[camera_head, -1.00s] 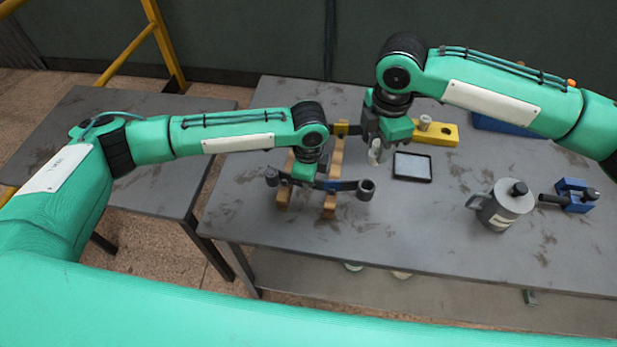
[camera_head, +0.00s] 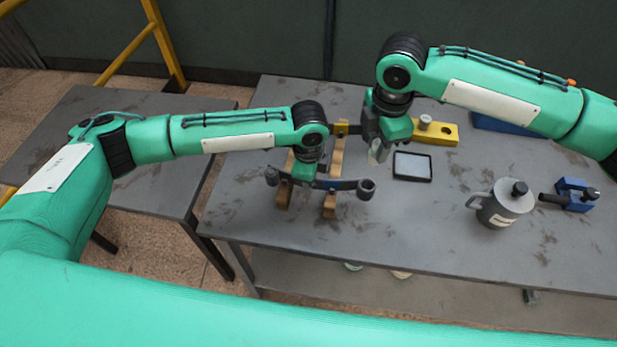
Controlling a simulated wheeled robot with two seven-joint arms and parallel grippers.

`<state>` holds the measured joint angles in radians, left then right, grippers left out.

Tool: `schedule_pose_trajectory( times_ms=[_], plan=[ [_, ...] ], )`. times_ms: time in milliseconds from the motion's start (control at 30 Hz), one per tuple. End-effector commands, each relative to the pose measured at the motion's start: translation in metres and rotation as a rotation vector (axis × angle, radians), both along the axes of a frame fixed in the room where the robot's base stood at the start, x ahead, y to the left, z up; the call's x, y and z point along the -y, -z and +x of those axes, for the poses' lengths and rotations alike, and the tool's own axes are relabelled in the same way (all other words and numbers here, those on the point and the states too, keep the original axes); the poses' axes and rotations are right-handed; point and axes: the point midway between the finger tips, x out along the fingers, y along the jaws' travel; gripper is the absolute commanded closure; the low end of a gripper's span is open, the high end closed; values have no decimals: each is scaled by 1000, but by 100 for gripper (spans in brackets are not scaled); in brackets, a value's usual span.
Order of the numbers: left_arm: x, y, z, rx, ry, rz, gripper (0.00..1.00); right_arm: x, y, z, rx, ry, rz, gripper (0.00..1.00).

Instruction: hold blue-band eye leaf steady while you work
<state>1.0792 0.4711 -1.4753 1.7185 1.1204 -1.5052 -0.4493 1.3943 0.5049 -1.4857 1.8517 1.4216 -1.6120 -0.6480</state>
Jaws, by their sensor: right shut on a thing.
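The blue-band eye leaf (camera_head: 347,185) is a dark curved bar with an eye at each end and a blue band near its middle. It lies across the wooden rack (camera_head: 330,203) on the table. My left gripper (camera_head: 305,181) is down over the leaf, left of the blue band; the arm hides its fingers, so I cannot tell how it is set. My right gripper (camera_head: 377,153) is behind and to the right of the leaf, shut on a small pale thing that is mostly hidden by the fingers.
A black-framed tablet (camera_head: 412,167) lies right of the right gripper. A yellow bar (camera_head: 440,134) lies behind it. A grey can (camera_head: 502,207) and a blue clamp-like tool (camera_head: 573,196) stand at the right. The table's front middle is clear.

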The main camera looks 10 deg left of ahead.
Motion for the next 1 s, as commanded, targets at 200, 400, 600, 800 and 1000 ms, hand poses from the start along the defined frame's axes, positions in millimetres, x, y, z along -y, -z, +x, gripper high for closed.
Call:
schedule_pose_trajectory(
  times_ms=[200,400,600,800,1000],
  plan=[
    [0,-1,1,1,0,0,100,0,0,0,0,0,0,88],
    [0,-1,1,2,0,0,100,0,0,0,0,0,0,88],
    [0,-1,1,2,0,0,100,0,5,0,-4,-82,-2,88],
    [0,-1,1,2,0,0,100,-1,19,0,-12,-305,-8,88],
    [0,-1,1,2,-1,0,100,-1,28,1,-17,-476,-12,88]
  ],
)
